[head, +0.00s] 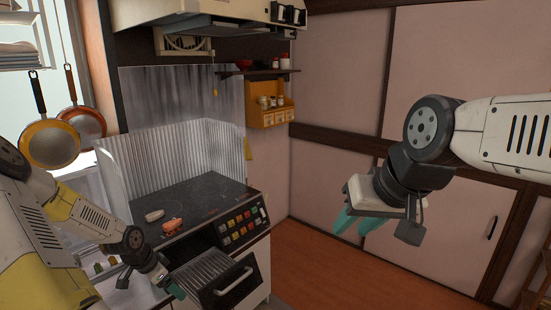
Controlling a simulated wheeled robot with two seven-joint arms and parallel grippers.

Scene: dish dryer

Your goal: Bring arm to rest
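My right gripper (355,223) is held up in the air at the right, in front of the pale wall panels. Its two teal fingers point down and to the left, with a gap between them, and nothing shows in them. My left gripper (176,290) is low at the lower left, beside the front of the stove. Only a little teal shows at its tip, so I cannot see whether its fingers are apart or hold something.
The stove (190,200) has its grill drawer (233,280) pulled out near my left gripper. Pans (50,143) hang at the left. A spice shelf (268,112) is on the back wall. The wooden floor (340,270) looks clear.

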